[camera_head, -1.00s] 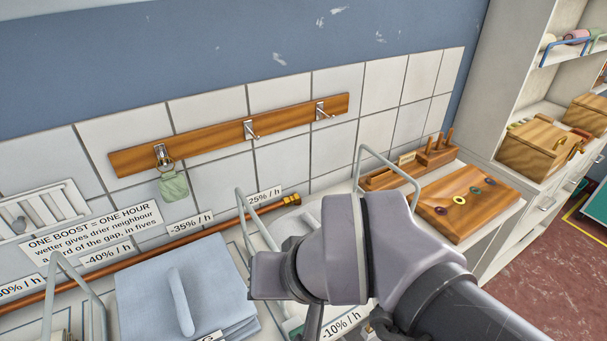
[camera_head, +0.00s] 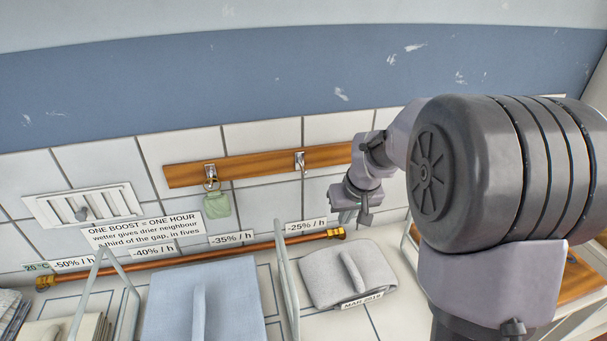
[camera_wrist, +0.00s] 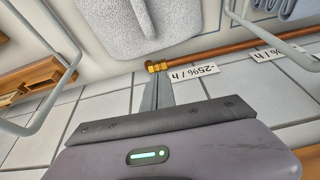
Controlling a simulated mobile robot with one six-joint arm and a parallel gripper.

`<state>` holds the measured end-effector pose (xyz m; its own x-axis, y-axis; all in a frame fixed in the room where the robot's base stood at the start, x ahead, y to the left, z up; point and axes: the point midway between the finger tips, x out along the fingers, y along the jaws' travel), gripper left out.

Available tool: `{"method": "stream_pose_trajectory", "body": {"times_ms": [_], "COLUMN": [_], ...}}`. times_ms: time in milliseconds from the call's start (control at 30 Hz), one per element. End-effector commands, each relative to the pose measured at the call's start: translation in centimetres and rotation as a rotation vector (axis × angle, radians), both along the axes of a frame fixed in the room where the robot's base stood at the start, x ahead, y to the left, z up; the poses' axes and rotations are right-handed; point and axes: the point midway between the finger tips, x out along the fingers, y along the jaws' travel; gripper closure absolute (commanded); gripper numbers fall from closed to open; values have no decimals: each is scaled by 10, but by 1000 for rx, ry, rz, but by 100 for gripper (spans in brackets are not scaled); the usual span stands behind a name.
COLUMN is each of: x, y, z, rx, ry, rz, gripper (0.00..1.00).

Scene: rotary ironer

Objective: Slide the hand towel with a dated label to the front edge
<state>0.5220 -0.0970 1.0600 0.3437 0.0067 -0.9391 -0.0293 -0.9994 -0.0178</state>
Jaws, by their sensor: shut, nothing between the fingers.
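The grey hand towel (camera_head: 325,282) lies folded on the white worktop, with a raised strap-like fold on top. A dated label reading "MAR 2019" (camera_head: 362,299) is on its front edge. The towel also shows at the top of the wrist view (camera_wrist: 125,18). My gripper (camera_head: 364,217) is near the tiled wall, behind and to the right of the towel in the head view. Its fingers (camera_wrist: 157,92) are shut and empty, apart from the towel, and appear close to the pipe's brass end. The worktop's front edge is out of view.
A blue folded towel (camera_head: 232,300) lies to the left, beyond a pale wire divider (camera_head: 284,280). Another divider (camera_head: 410,240) stands to the right, partly hidden by my arm. A copper pipe (camera_head: 200,259) with a brass end (camera_head: 336,233) runs along the wall. A green tag (camera_head: 216,206) hangs above.

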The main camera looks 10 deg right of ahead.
Motion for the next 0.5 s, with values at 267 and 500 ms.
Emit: {"method": "stream_pose_trajectory", "body": {"times_ms": [267, 500], "x": [20, 36], "y": [-15, -14], "z": [-39, -87], "rx": [-18, -18], "ry": [17, 17], "rz": [28, 27], "gripper": [100, 100]}}
